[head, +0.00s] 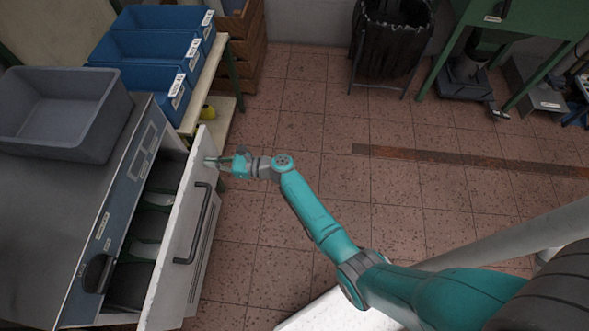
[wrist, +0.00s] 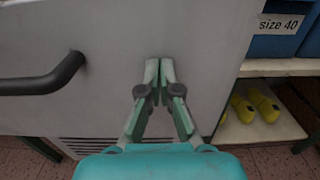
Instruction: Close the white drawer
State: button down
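The white drawer (head: 176,245) is pulled out from the grey cabinet, and its inside shows behind the front panel. Pale lasts (head: 146,249) lie in it. Its dark bar handle (head: 196,225) is on the outer face and also shows at the left of the wrist view (wrist: 45,82). My gripper (head: 212,161) is at the far end of the front panel, beyond the handle. In the wrist view my gripper (wrist: 160,66) has its fingertips together with nothing between them, facing the plain white panel (wrist: 110,40). I cannot tell if they touch it.
A grey bin (head: 66,140) stands on the cabinet top. Blue bins (head: 150,55) sit on a shelf behind, with yellow lasts (wrist: 255,105) on its lower board. A black waste bin (head: 390,45) stands at the back. The tiled floor right of the drawer is mostly clear.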

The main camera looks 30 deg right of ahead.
jog(key=x, duration=1)
jog(key=shift+w+a, duration=0.2)
jog(key=shift+a, duration=0.05)
jog(key=shift+a+r, duration=0.1)
jog(key=shift+r, duration=0.1)
jog(key=v, duration=1.4)
jog(key=shift+s+d+f, duration=0.2)
